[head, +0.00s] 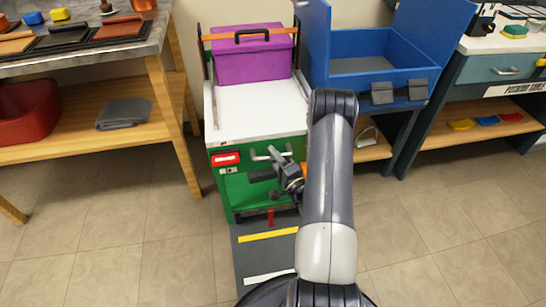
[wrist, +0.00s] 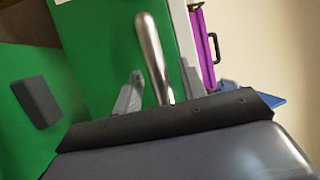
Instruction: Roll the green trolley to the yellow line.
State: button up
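The green trolley (head: 237,190) stands at the centre of the head view, with a white top (head: 250,110). A silver handle (head: 258,157) is on its front; it also shows in the wrist view (wrist: 151,50). My gripper (head: 275,165) is at the handle. In the wrist view my gripper (wrist: 160,70) has its fingers apart on either side of the handle, with visible gaps. The yellow line (head: 268,236) crosses a dark floor strip (head: 250,257) in front of the trolley. My arm hides the trolley's right front.
A purple box (head: 245,60) sits on the trolley top. A wooden workbench (head: 160,90) stands left, and a blue open box (head: 375,70) and drawer table (head: 490,75) stand right. A white line (head: 270,277) lies nearer me. The tiled floor around the strip is clear.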

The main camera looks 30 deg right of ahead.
jog(key=shift+w, duration=0.3)
jog(key=shift+c, duration=0.6)
grip_shut()
